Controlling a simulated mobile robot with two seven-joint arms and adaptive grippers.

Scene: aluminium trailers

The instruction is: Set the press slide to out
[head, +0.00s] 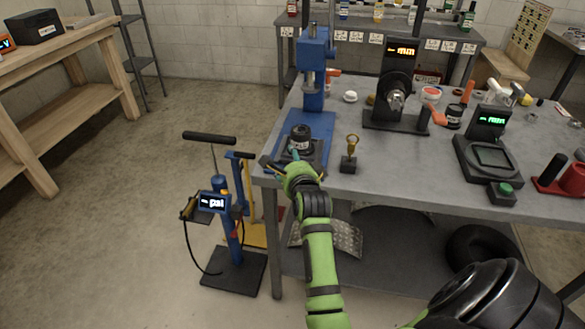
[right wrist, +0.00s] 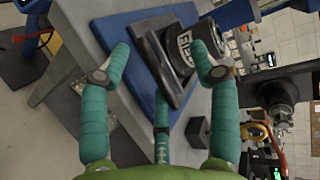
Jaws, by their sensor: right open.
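The blue arbor press (head: 313,75) stands at the left end of the grey workbench, on a blue base that also shows in the right wrist view (right wrist: 112,35). On the base sits the black press slide (head: 314,157), a flat plate carrying a black round part with a white label (head: 300,136). The slide also shows in the right wrist view (right wrist: 158,62). My right gripper (head: 292,163) is at the front edge of the slide. In the right wrist view its teal fingers (right wrist: 163,58) are spread around the slide's near end, with nothing clamped. Contact is unclear. My left gripper is out of view.
A small black block with a brass-coloured handle (head: 349,160) stands right of the press. A black machine with an orange display (head: 396,85) and a gauge with a green display (head: 489,125) are further right. A blue pump stand (head: 230,230) stands on the floor at left.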

